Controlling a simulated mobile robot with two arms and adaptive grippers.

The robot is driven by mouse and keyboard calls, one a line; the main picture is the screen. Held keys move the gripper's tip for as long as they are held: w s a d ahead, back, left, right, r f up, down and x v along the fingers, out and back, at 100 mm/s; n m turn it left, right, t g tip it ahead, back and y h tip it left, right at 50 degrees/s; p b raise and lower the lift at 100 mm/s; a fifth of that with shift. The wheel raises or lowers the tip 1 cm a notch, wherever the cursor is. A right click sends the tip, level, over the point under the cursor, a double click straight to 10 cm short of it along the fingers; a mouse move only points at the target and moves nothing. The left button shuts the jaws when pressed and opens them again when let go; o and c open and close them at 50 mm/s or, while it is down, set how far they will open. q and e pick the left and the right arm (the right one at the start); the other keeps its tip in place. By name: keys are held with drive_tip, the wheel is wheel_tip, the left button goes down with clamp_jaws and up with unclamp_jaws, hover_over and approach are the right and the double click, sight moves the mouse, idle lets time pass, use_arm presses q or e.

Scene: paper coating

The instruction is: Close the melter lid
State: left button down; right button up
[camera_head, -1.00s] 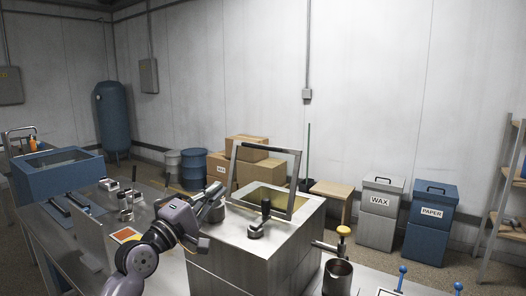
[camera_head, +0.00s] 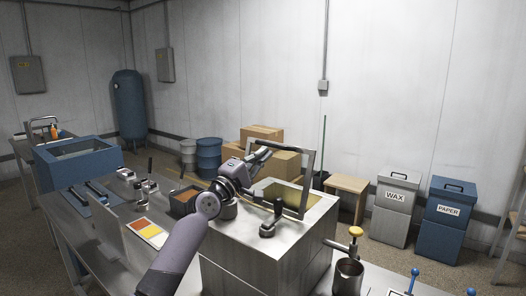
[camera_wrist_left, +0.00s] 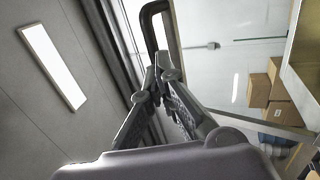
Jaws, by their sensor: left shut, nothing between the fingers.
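The melter (camera_head: 270,245) is a grey metal box with an amber opening in its top. Its lid (camera_head: 307,185), a dark metal frame around a clear pane, stands raised and tilted above the opening. My left gripper (camera_head: 266,155) is shut and empty, held above the melter at the lid's upper left part. In the left wrist view, the fingertips (camera_wrist_left: 161,62) point at the lid's dark frame edge (camera_wrist_left: 151,28), close to it; I cannot tell whether they touch. My gripper and wrist hide part of the lid's left side. My right gripper is not in view.
A black-handled fitting (camera_head: 268,228) stands on the melter's front top. A metal pot (camera_head: 348,275) is to its right. Cardboard boxes (camera_head: 262,133) are behind. A dark tray (camera_head: 183,202) and a color-sample panel (camera_head: 148,232) lie on the left. WAX (camera_head: 396,215) and PAPER (camera_head: 447,222) bins stand right.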

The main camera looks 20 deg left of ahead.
use_arm(q)
drive_tip(key=shift+w+d+r, duration=0.2)
drive_tip(key=shift+w, duration=0.2)
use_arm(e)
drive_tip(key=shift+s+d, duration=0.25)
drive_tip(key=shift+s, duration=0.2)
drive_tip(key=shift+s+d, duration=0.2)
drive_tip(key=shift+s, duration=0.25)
use_arm(q)
drive_tip(key=shift+w, duration=0.1)
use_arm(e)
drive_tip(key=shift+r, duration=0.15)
